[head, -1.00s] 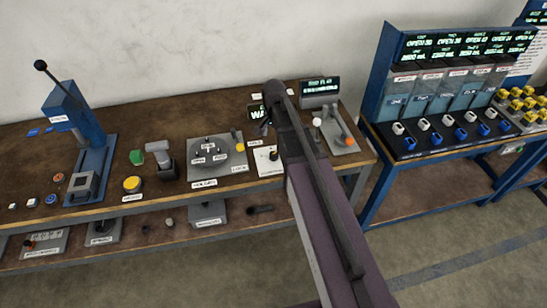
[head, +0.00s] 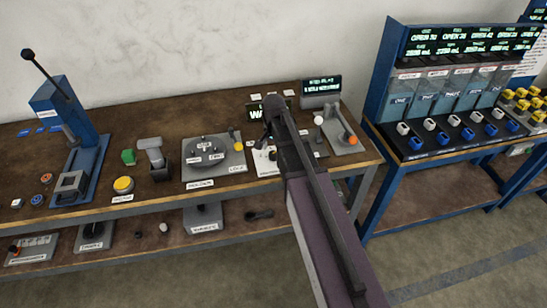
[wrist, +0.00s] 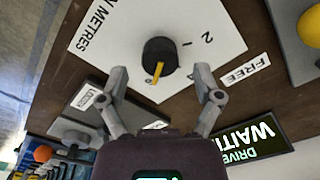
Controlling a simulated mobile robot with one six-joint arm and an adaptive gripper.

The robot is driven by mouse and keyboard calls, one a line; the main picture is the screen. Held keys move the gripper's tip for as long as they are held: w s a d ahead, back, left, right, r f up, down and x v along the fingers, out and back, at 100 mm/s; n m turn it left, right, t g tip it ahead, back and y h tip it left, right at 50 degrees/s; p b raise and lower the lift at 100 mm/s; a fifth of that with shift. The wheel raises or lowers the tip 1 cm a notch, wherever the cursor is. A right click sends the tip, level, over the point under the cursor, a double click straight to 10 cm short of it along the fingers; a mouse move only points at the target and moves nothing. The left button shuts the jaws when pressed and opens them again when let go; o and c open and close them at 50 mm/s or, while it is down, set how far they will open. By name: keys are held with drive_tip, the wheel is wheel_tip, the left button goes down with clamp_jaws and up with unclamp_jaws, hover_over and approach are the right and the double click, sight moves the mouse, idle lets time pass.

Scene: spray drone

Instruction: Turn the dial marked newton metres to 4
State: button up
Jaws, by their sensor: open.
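The newton metres dial (wrist: 159,55) is a black knob with a yellow pointer on a white plate (wrist: 215,30) in the wrist view. The plate shows "METRES" and the numbers 1 and 2; no 4 is visible there. The pointer is aimed toward my gripper's side, away from the 1 and 2. In the head view the white plate (head: 266,169) is partly hidden by my arm. My gripper (wrist: 165,87) is open, with one finger on each side of the pointer's end; I cannot tell whether either touches the knob.
A "FREE" label (wrist: 247,70) and a dark screen reading "WAIT" (wrist: 253,139) are beside the plate. In the head view, a grey holder plate (head: 212,170) is left of it. A unit with an orange-tipped part (head: 345,134) is on the right.

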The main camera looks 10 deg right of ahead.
drive_tip(key=shift+f+b, duration=0.7)
drive_tip(key=shift+f, duration=0.25)
drive_tip(key=c, duration=1.1)
